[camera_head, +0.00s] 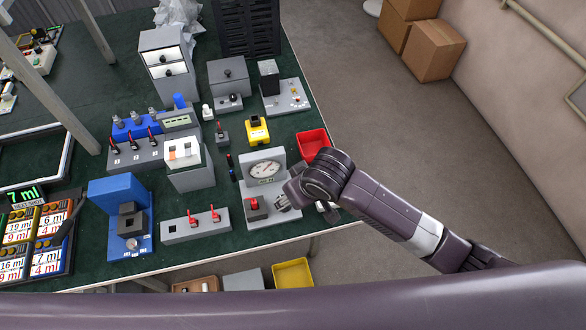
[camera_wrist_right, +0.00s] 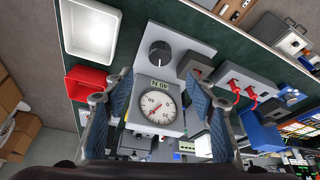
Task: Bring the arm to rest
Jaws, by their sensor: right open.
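My right arm comes in from the right in the head view and reaches over the right edge of the green table (camera_head: 85,278). Its wrist hides most of the right gripper there. In the right wrist view, my right gripper (camera_wrist_right: 148,97) has its two blue-grey fingers spread apart with nothing held between them. A round dial gauge (camera_wrist_right: 158,108) shows between the fingers, and it also shows in the head view (camera_head: 265,170) just left of my wrist. I cannot tell whether a finger touches the gauge panel. My left gripper is not in view.
A red bin (camera_head: 311,143) stands behind my wrist. Left of it are a yellow switch box (camera_head: 257,131), a grey red-switch strip (camera_head: 185,230) and a blue fixture (camera_head: 110,196). A white tray (camera_wrist_right: 90,28) shows in the wrist view. Floor right of the table (camera_head: 400,130) is clear.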

